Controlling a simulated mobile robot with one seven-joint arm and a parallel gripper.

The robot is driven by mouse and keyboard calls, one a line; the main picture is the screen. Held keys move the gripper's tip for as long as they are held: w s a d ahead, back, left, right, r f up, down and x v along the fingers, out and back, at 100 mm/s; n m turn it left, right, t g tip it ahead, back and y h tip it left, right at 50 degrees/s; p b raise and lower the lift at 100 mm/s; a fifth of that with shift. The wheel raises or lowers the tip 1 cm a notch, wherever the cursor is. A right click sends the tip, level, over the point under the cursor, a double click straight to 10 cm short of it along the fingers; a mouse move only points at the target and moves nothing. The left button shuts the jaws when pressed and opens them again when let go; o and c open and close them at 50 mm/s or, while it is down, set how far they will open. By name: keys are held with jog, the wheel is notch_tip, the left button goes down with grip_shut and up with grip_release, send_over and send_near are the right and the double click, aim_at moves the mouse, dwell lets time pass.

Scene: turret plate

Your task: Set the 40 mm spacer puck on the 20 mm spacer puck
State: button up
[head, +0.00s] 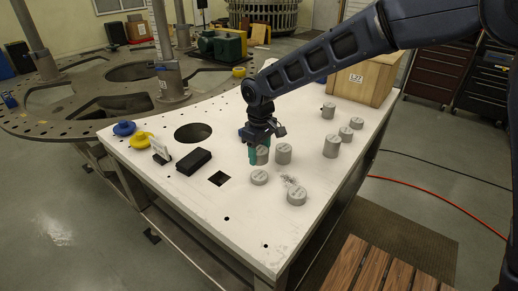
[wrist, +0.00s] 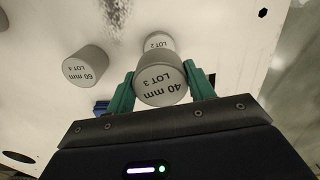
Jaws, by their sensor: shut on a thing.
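The 40 mm spacer puck (wrist: 160,82), a grey cylinder marked "40 mm LOT 3", is between the green fingers of my gripper (wrist: 160,88) in the wrist view. In the head view my gripper (head: 258,153) is shut on this puck (head: 263,156), upright over the white table; I cannot tell whether its base touches the tabletop. A low grey puck marked "LOT 2" (wrist: 159,42) shows just beyond it, its size label hidden; it looks like the 20 mm spacer puck (head: 259,177), apart and nearer in the head view.
The 60 mm puck (wrist: 86,66) stands close by, right of my gripper in the head view (head: 284,153). Another puck (head: 297,196) stands nearer, with several more at the right.

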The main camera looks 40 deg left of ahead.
aim_at(259, 176)
jog(key=shift+f, duration=3)
jog(key=shift+f, duration=0.15)
jog(key=o, duration=1.3)
notch_tip(259, 176, up, 11)
